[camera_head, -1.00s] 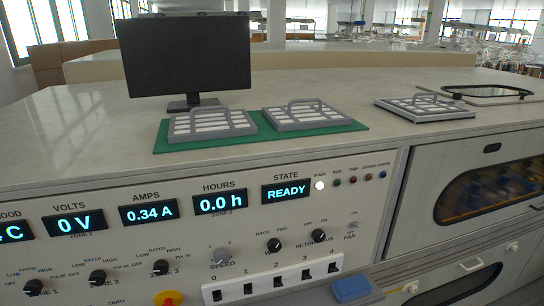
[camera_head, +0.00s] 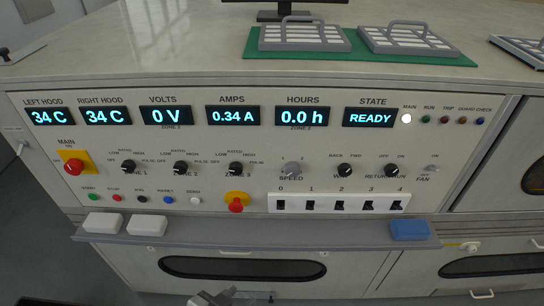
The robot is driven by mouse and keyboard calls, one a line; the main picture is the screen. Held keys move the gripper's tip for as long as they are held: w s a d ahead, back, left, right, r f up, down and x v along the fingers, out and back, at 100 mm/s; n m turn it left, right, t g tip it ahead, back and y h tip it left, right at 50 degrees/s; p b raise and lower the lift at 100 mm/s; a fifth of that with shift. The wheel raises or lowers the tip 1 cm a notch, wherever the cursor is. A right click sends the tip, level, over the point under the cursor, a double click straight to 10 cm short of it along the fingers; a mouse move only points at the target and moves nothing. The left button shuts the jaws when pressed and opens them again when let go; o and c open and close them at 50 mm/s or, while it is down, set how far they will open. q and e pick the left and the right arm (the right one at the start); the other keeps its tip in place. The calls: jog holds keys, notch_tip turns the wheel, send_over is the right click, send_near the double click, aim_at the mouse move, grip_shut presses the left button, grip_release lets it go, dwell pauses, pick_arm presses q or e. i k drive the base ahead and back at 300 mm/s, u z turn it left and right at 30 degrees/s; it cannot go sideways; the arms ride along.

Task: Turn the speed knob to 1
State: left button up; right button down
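The speed knob (camera_head: 292,169) is a small grey round knob on the upright control panel, above the word SPEED and right of the red and yellow button. Small marks sit to its upper left and upper right. Its pointer is too small to read. Nothing touches it. Part of my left gripper (camera_head: 222,298) shows at the bottom edge, well below and in front of the panel and far from the knob. Its fingers are mostly cut off, so I cannot tell whether it is open. My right gripper is out of view.
A ledge (camera_head: 260,240) juts out under the panel, with two white blocks (camera_head: 103,222) and a blue block (camera_head: 409,230) on it. A numbered switch row (camera_head: 338,203) lies below the knob. Black knobs (camera_head: 345,170) flank it. The display reads READY (camera_head: 370,118).

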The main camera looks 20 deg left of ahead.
aim_at(292, 169)
jog(key=z, duration=0.55)
jog(key=k, duration=1.25)
jog(key=u, duration=0.4)
jog(key=i, duration=0.85)
jog(key=u, duration=1)
jog(key=i, duration=0.3)
jog(key=u, duration=0.15)
